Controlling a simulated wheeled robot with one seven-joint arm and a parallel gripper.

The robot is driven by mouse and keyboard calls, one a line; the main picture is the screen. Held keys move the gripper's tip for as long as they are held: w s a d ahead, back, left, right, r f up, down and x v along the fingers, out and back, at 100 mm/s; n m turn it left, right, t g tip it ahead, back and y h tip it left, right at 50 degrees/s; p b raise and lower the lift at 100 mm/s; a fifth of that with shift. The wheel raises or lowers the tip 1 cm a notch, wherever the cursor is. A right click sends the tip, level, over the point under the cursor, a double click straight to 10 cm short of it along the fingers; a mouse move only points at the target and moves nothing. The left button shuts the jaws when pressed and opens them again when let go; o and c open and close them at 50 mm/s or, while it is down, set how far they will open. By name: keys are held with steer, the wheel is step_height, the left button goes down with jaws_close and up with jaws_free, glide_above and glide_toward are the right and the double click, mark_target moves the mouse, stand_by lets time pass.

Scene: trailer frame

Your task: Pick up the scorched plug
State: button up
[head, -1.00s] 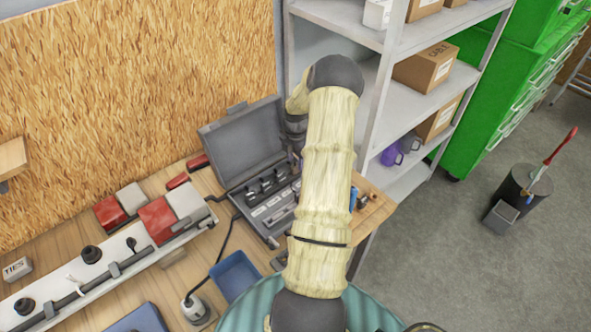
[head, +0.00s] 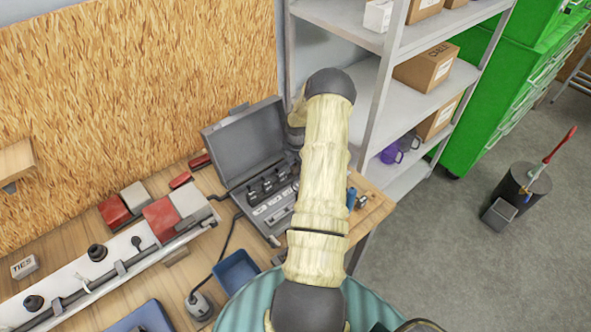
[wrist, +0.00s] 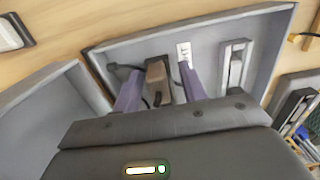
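In the wrist view, a brown and black plug (wrist: 157,78), which looks like the scorched one, lies in a shallow grey tray (wrist: 222,22). Thin dark cable shows beside it. My gripper (wrist: 158,82) has two purple fingers, apart, one on each side of the plug. Narrow gaps seem to show between plug and fingers, so the gripper looks open around it. The plug's near end is partly hidden by the gripper body. In the head view, my arm hides the gripper and the plug, near the open grey case (head: 246,142).
In the head view, a blue tray (head: 236,272), red and grey blocks (head: 160,217) and a long white panel (head: 70,290) lie left of my arm. Metal shelves (head: 352,75) stand behind at right.

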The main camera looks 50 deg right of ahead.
mark_target(296, 165)
steer(key=shift+a, duration=0.2)
jaws_close()
steer(key=shift+w, duration=0.1)
steer(key=shift+w+r, duration=0.15)
steer(key=shift+r, duration=0.2)
step_height(296, 165, up, 9)
steer(key=b, duration=0.3)
steer(key=shift+a+b, duration=0.1)
steer(key=shift+b, duration=0.25)
steer(key=shift+r, duration=0.2)
steer(key=shift+s+d, duration=0.2)
steer(key=shift+a, duration=0.1)
